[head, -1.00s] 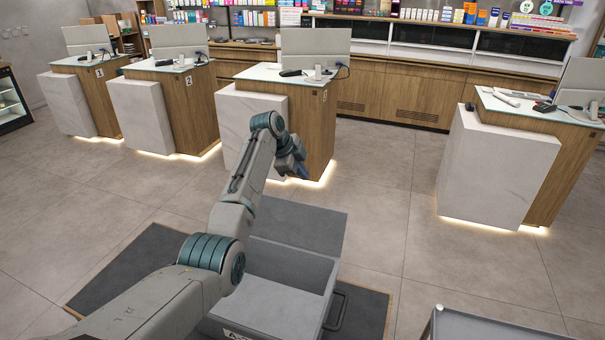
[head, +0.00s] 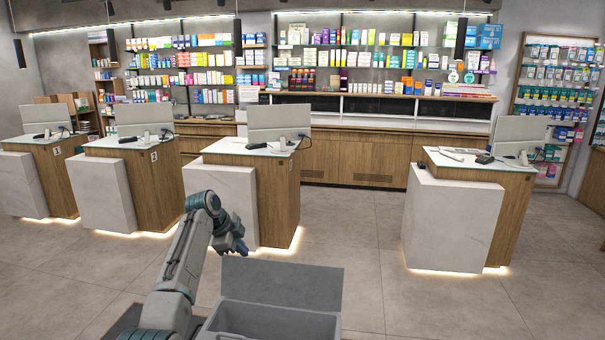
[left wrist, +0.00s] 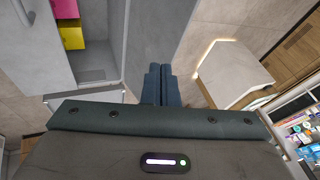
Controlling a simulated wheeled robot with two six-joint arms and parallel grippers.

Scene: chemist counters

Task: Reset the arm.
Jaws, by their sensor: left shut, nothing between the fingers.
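My left arm comes in from the lower left of the head view, bent over the floor beside a grey bin. In the left wrist view the two dark fingers of the left gripper (left wrist: 160,72) lie side by side, shut, with nothing held. My right gripper is in neither view.
The open grey bin (head: 224,312) stands at the bottom of the head view; a pink box (left wrist: 66,9) and a yellow box (left wrist: 72,31) lie inside it. Marble-fronted counters (head: 450,220) with monitors stand beyond. Stocked shelves (head: 400,60) line the back wall. Floor between counters is clear.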

